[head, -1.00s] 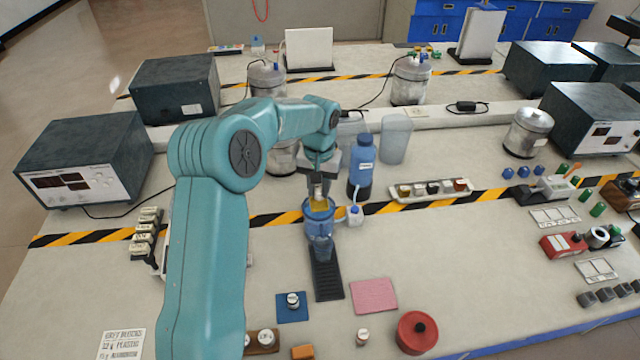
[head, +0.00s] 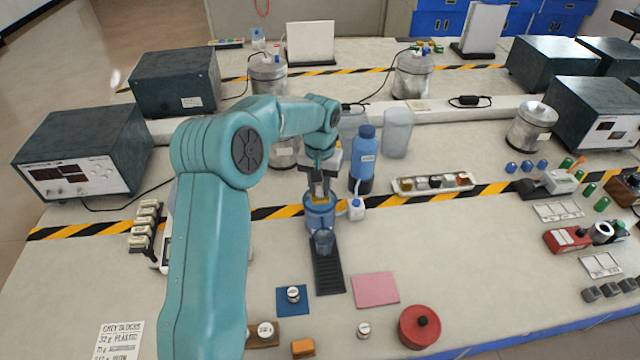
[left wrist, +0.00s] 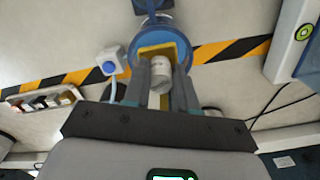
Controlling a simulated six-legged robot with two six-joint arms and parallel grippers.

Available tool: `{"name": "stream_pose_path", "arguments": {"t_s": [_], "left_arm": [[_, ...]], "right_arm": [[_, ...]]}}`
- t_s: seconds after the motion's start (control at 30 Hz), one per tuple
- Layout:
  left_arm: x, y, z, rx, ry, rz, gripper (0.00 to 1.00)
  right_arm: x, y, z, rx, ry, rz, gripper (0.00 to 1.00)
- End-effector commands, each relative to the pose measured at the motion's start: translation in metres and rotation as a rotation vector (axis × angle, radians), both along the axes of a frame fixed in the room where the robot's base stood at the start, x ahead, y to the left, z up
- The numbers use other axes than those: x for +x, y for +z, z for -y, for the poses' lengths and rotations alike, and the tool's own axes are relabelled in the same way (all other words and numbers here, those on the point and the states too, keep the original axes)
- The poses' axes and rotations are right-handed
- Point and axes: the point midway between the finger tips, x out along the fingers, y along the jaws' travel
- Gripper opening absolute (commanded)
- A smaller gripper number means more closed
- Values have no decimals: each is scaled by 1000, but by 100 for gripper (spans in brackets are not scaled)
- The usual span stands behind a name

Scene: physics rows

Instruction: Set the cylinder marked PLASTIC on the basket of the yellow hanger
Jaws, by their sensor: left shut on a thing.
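My left gripper (head: 320,193) points down over the blue can (head: 319,221). In the left wrist view its fingers (left wrist: 161,90) are shut on a pale grey-white cylinder (left wrist: 162,72); faint marking on it is too small to read. The yellow hanger (left wrist: 158,48) shows at the mouth of the blue can, close to the cylinder; a bit of yellow (head: 321,198) also shows in the head view. The fingers and cylinder partly hide the hanger's basket, so I cannot tell whether the cylinder touches it. My right gripper is not in view.
A clear beaker (head: 323,241) stands just in front of the can, on a black ramp (head: 327,275). Small cylinders stand on a blue mat (head: 288,309) and brown block (head: 252,339).

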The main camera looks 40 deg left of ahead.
Motion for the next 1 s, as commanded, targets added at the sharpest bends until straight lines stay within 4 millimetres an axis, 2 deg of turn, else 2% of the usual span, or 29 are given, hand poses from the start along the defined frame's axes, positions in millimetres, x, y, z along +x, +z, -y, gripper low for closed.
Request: {"name": "stream_pose_path", "arguments": {"t_s": [0.2,0.23,0.3,0.33,0.53,0.6,1.0], "left_arm": [[0,-4,0,0,0,-1,0],[0,-4,0,0,0,0,30],[0,-4,0,0,0,-1,52],[0,-4,0,0,0,-1,56],[0,-4,0,0,0,-1,56],[0,-4,0,0,0,-1,73],[0,-3,0,0,0,0,73]], "right_arm": [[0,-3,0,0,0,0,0],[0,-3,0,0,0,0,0],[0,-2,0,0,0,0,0],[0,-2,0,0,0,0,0],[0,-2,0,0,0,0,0],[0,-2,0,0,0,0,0],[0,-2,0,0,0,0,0]]}}
